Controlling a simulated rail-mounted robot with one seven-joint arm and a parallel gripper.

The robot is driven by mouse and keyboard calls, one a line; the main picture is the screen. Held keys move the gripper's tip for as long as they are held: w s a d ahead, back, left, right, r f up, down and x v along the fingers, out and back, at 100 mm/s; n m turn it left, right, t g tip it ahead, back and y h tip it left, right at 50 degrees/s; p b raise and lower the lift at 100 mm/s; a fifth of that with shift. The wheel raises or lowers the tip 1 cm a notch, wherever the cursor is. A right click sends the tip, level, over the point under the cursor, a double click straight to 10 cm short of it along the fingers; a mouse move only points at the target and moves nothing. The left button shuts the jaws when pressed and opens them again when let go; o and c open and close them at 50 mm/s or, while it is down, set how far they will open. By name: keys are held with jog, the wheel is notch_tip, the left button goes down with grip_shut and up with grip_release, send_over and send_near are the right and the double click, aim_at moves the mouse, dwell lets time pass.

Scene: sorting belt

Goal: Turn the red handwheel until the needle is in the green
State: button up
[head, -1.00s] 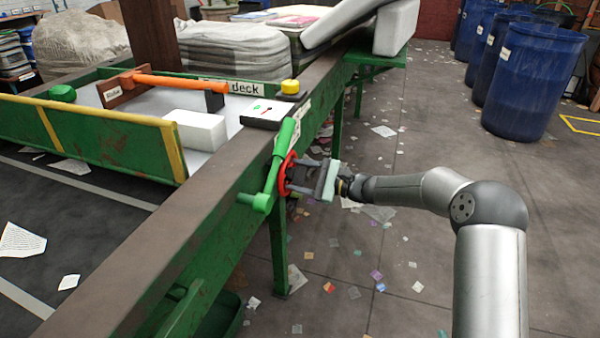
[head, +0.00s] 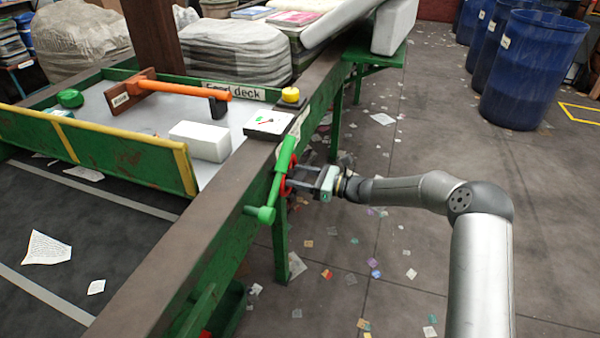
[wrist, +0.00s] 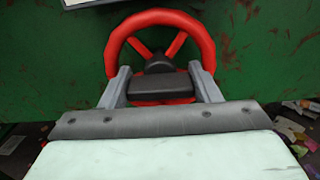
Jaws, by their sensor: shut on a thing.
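The red handwheel (head: 287,183) is on the side of the green frame, partly hidden by a green bar and my gripper. In the wrist view the wheel (wrist: 160,18) shows its upper rim, two spokes and a dark hub. My gripper (wrist: 160,82) is shut on the handwheel, with one finger on each side of the dark hub block. In the head view my gripper (head: 303,180) reaches the wheel from the right. The gauge (head: 268,123) has a white face and lies on the beam above the wheel. Its needle and green zone are too small to read surely.
A green lever (head: 272,195) is close to the left of the wheel. A yellow button (head: 290,95) sits behind the gauge. The deck at left holds a white block (head: 199,141) and an orange-handled hammer (head: 180,87). Blue barrels (head: 528,75) stand back right.

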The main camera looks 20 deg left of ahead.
jog(key=shift+m, duration=0.3)
jog(key=o, duration=0.7)
jog(key=shift+d, duration=0.2)
jog(key=d, duration=1.7)
jog(key=shift+w+f, duration=0.1)
